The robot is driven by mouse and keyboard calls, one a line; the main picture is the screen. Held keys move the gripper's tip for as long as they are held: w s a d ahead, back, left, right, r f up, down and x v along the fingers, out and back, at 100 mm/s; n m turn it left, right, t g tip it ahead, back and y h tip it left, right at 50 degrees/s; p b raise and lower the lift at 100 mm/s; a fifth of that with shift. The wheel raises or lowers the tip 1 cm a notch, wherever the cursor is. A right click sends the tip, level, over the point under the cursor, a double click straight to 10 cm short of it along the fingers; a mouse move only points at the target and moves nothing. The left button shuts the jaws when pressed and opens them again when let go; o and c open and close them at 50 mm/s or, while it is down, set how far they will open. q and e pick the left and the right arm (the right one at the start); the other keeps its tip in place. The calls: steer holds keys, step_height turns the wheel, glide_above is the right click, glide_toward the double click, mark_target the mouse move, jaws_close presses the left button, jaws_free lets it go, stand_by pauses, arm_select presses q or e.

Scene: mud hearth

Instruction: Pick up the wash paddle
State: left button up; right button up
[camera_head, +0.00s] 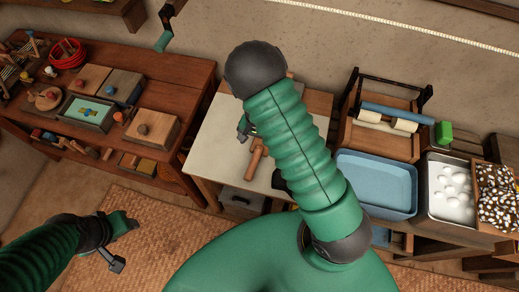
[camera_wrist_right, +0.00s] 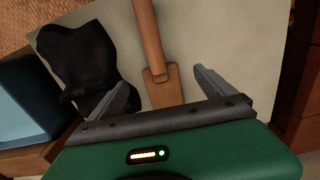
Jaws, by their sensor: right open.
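The wash paddle (camera_head: 256,162) is brown and wooden and lies on a pale-topped table. In the right wrist view the wash paddle (camera_wrist_right: 149,40) has a long handle and a wider flat end. My right gripper (camera_wrist_right: 162,92) is open, with the flat end showing between its two fingers; I cannot tell the height gap. In the head view my right gripper (camera_head: 244,128) is mostly hidden behind my own arm, just above the paddle. My left gripper (camera_head: 124,243) is open and empty over the woven mat at lower left.
A black object (camera_wrist_right: 82,58) lies beside the paddle, close to one finger. The pale table (camera_head: 212,140) is otherwise mostly bare. A blue tray (camera_head: 375,183) and a white tray (camera_head: 450,188) stand to the right. A wooden toy bench (camera_head: 180,95) stands left.

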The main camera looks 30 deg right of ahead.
mark_target(258, 148)
steer(key=f, duration=0.5)
steer(key=shift+d+f+p, duration=0.2)
steer(key=shift+f+p, duration=0.1)
steer(key=shift+f, duration=0.1)
steer(key=shift+a+f, duration=0.1)
steer(key=shift+f, duration=0.1)
steer(key=c, duration=1.8)
steer(key=shift+w+r, duration=0.1)
step_height(258, 148, up, 10)
steer(key=shift+f, duration=0.1)
